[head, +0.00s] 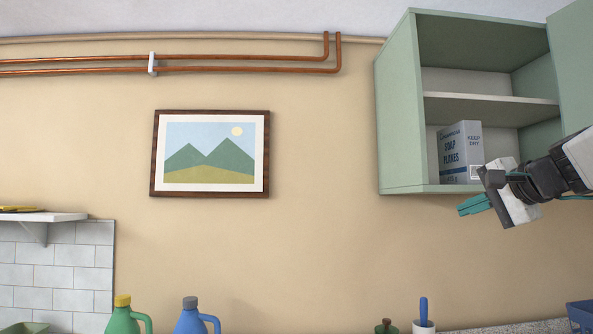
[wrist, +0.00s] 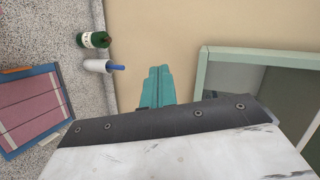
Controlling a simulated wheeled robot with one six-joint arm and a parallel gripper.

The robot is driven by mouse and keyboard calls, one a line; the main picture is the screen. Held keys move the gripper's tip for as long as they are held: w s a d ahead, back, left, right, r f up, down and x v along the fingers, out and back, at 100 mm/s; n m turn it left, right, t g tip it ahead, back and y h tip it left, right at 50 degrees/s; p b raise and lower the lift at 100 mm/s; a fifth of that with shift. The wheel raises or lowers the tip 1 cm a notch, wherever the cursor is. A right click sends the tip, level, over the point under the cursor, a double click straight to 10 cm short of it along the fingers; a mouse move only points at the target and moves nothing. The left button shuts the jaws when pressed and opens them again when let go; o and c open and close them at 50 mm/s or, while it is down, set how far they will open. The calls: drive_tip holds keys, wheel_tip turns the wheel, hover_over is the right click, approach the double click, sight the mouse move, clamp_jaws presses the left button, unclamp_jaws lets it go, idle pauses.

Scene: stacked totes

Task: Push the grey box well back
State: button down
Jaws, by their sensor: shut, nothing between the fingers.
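The grey box (head: 459,152), printed "SOAP FLAKES" and "KEEP DRY", stands upright on the bottom shelf of the green wall cabinet (head: 397,125). It is near the left side, close to the front edge. My gripper (head: 463,210) is outside the cabinet, below and in front of its floor, with teal fingers pointing left. The fingers are together and empty in the wrist view (wrist: 156,90).
The cabinet's door (head: 572,65) stands open at the right. A middle shelf (head: 490,98) runs above the box. The shelf space right of the box looks empty. Below are a green jug (head: 123,318), a blue jug (head: 190,318) and a blue-handled brush (head: 424,312). A framed picture (head: 210,153) hangs left.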

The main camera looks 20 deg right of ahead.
drive_tip(key=s+d+r+m+t+h, duration=0.3)
drive_tip(key=s+d+r+m+h, duration=0.2)
drive_tip(key=d+r, duration=0.65)
approach(448, 167)
drive_tip(key=shift+s+d+r, duration=0.1)
drive_tip(key=shift+s+d, duration=0.8)
drive_tip(key=shift+d, duration=0.3)
drive_tip(key=x, duration=1.5)
drive_tip(key=shift+w+r, duration=0.15)
drive_tip(key=shift+r, duration=0.05)
